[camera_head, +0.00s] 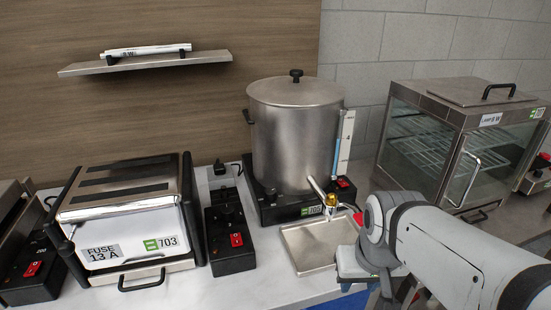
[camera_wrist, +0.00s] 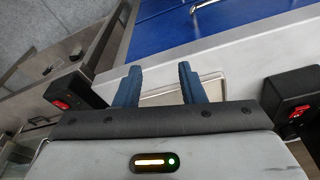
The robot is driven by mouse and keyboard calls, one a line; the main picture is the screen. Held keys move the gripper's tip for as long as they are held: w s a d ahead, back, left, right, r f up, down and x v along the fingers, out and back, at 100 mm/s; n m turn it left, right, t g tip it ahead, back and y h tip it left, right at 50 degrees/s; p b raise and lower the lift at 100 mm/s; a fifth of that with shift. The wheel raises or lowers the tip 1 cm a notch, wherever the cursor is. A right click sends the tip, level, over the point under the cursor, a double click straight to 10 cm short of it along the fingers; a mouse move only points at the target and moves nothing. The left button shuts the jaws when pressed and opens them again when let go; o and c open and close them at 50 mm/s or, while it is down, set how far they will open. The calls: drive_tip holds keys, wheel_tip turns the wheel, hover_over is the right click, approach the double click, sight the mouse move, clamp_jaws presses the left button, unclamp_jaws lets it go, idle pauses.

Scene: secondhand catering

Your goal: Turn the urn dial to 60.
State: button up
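The urn (camera_head: 295,135) is a tall steel cylinder with a lid, standing on a black base (camera_head: 284,212) behind the steel drip tray (camera_head: 318,245). A small dark round shape on the base's front may be its dial (camera_head: 270,194), but its setting is too small to read. A brass tap and a sight tube are on the urn's right side. My gripper is mostly hidden by my arm in the head view, at the right of the tray. In the wrist view my gripper (camera_wrist: 158,84) has its two blue fingers apart, with nothing between them.
Left of the urn are a black box with a red switch (camera_head: 236,238) and a contact grill (camera_head: 125,215). A glass display cabinet (camera_head: 455,145) stands at the right. A shelf (camera_head: 145,64) hangs above.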

drive_tip(key=shift+o, duration=0.7)
drive_tip(key=shift+a+r, duration=0.1)
drive_tip(key=shift+o, duration=0.9)
wheel_tip(320, 180, up, 7)
drive_tip(key=w+p, duration=0.1)
drive_tip(key=p, duration=0.6)
drive_tip(key=shift+w+a, duration=0.3)
drive_tip(key=shift+a, duration=0.15)
drive_tip(key=m+t+p, duration=0.1)
drive_tip(key=t+p, duration=0.1)
drive_tip(key=p, duration=0.5)
approach(270, 191)
drive_tip(key=f, duration=0.1)
drive_tip(key=shift+w+a+f, duration=0.15)
drive_tip(key=shift+w+f, duration=0.15)
drive_tip(key=shift+f, duration=0.1)
drive_tip(key=x, duration=0.6)
drive_tip(key=shift+w+d+f+p, duration=0.2)
drive_tip(key=shift+w+f+p, duration=0.05)
drive_tip(key=shift+f+p, duration=0.1)
